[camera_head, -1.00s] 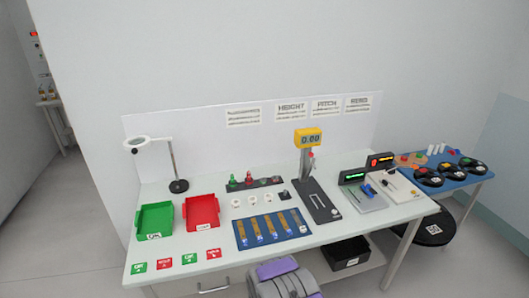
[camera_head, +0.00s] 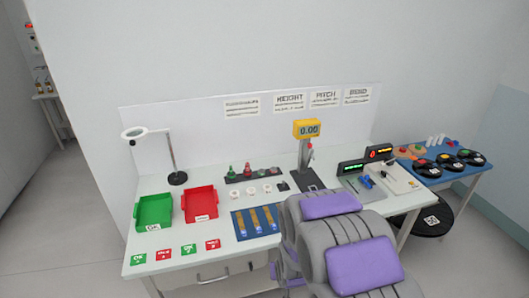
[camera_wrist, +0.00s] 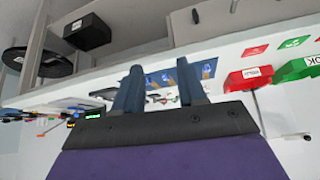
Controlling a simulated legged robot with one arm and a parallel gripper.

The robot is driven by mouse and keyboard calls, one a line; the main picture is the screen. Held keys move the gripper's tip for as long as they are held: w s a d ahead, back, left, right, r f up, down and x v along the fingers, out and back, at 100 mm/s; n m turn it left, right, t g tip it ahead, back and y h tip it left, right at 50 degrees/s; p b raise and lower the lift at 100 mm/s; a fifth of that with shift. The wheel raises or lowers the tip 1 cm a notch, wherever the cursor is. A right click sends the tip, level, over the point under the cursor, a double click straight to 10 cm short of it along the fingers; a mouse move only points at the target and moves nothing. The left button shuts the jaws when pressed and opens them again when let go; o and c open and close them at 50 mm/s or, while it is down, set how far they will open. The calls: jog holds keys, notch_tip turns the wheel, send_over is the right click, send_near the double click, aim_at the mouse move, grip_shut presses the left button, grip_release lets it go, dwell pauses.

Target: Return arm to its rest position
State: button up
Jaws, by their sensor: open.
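My arm, grey with purple pads, rises in front of the bench in the head view and covers part of its front middle. My gripper (camera_wrist: 160,92) shows in the wrist view with two dark blue fingers set apart and nothing between them but the bench behind. The gripper itself is hidden in the head view. The white bench (camera_head: 215,258) lies beyond it, with a green tray (camera_head: 154,212), a red tray (camera_head: 200,204) and a blue mat (camera_head: 240,225) with strips, partly hidden by my arm.
A yellow gauge (camera_head: 307,129) on a stand, a magnifier lamp (camera_head: 172,155) and small displays (camera_head: 379,152) stand on the bench. A blue side table (camera_head: 470,178) with spools is at right. A black bin (camera_wrist: 87,32) shows in the wrist view. Open floor lies left.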

jog(key=s+d+r+g, duration=0.2)
jog(key=s+d+r, duration=0.1)
jog(key=s+r, duration=0.4)
jog(key=s+d+r+g, duration=0.2)
jog(key=s+r, duration=0.5)
jog(key=s+d+r+g, duration=0.1)
jog(key=s+r, duration=0.2)
jog(key=s, duration=0.4)
jog(key=s+d+r+g, duration=0.1)
jog(key=s+r+g, duration=0.1)
jog(key=s, duration=0.5)
jog(key=s+d+r+m+g, duration=0.1)
jog(key=s+r, duration=0.3)
jog(key=s, duration=0.3)
jog(key=shift+s+r+g+h+b, duration=0.2)
jog(key=shift+s+g+h+b, duration=0.1)
jog(key=shift+s+h+b, duration=0.1)
jog(key=shift+w, duration=0.1)
